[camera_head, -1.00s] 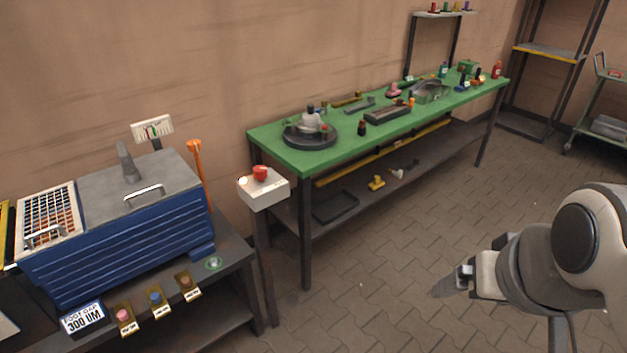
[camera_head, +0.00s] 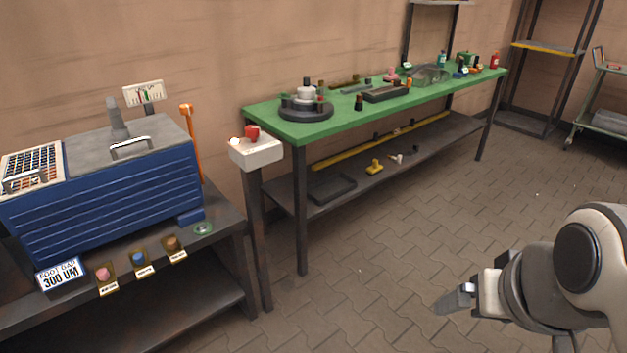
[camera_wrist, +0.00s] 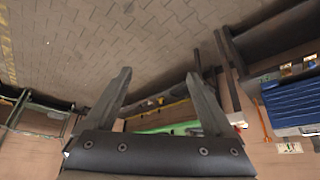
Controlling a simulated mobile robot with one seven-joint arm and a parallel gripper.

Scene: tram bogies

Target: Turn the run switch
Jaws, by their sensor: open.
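No label reading "run" can be made out, so I cannot tell which control is the run switch. A white box (camera_head: 257,152) on a dark post carries a red knob (camera_head: 252,132) and a small pale lamp or button. Three small knobs, pink (camera_head: 103,273), blue (camera_head: 138,258) and brown (camera_head: 172,243), sit on labelled plates along the front of the left bench. My gripper (camera_head: 455,299) is over bare floor at the lower right, well apart from all of these. In the wrist view my gripper (camera_wrist: 158,76) is open and empty, its fingers spread.
A blue ribbed machine (camera_head: 110,200) stands on the dark left bench, with an orange lever (camera_head: 190,140) behind. A green workbench (camera_head: 340,122) holds a round fixture (camera_head: 306,107) and several parts. The paved floor (camera_head: 400,235) between my arm and the benches is clear.

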